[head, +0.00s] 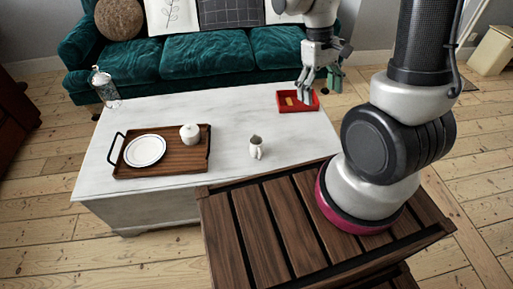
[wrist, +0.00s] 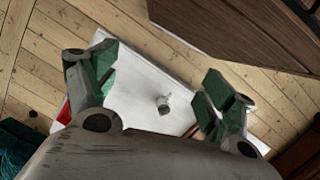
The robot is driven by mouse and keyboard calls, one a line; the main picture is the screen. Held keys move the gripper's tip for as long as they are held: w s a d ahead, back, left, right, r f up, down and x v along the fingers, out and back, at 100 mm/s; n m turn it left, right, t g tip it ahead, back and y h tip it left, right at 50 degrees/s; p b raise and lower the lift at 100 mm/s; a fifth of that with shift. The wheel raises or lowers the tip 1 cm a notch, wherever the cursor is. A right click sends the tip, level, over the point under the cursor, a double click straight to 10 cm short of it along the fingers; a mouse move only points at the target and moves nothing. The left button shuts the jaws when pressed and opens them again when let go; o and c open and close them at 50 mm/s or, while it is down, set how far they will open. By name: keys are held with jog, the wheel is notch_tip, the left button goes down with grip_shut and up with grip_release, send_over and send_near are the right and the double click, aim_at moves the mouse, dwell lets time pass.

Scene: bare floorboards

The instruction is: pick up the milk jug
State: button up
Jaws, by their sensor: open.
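The milk jug (head: 256,147) is a small white jug with a dark opening. It stands upright on the white table (head: 220,115), right of the tray and near the table's front edge. My gripper (head: 319,84) is in the air above the table's far right part, by the red tray, well apart from the jug. In the wrist view my gripper (wrist: 157,92) is open and empty, its green-padded fingers spread wide. The jug (wrist: 164,104) shows between them, some distance below.
A brown tray (head: 190,163) with black handles holds a white plate (head: 145,150) and a lidded white pot (head: 190,133). A red tray (head: 293,108) sits at the table's right end. A glass bottle (head: 105,88) stands at the far left corner. A green sofa (head: 190,55) is behind.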

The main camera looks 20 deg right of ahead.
aim_at(257, 141)
jog(key=w+a+f+n+t, duration=0.1)
jog(key=w+a+f, duration=0.1)
jog(key=f, duration=0.9)
jog(key=w+a+f+n+t+y, duration=0.1)
jog(key=w+a+f+n, duration=0.1)
jog(key=f, duration=0.9)
jog(key=w+a+f+n+t+y, duration=0.1)
jog(key=w+a+f, duration=0.3)
jog(key=f, duration=0.8)
jog(key=shift+w+a+n, duration=0.25)
jog(key=shift+w+n, duration=0.45)
jog(key=shift+w, duration=0.05)
jog(key=w+a+t, duration=0.1)
jog(key=w, duration=0.1)
jog(key=w+a+r+t+y, duration=0.1)
jog(key=w, duration=0.1)
jog(key=w+a+y, duration=0.1)
jog(key=w, duration=0.1)
jog(key=shift+a+r+n+t, duration=0.25)
jog(key=shift+n+t, duration=0.05)
jog(key=shift+t, duration=0.1)
jog(key=shift+w+a+f, duration=0.1)
jog(key=shift+w+a, duration=0.1)
jog(key=x, duration=0.7)
jog(key=shift+w+d+f, duration=0.15)
jog(key=shift+w+f, duration=0.05)
jog(key=shift+w, duration=0.05)
jog(key=shift+c, duration=0.2)
jog(key=c, duration=1.2)
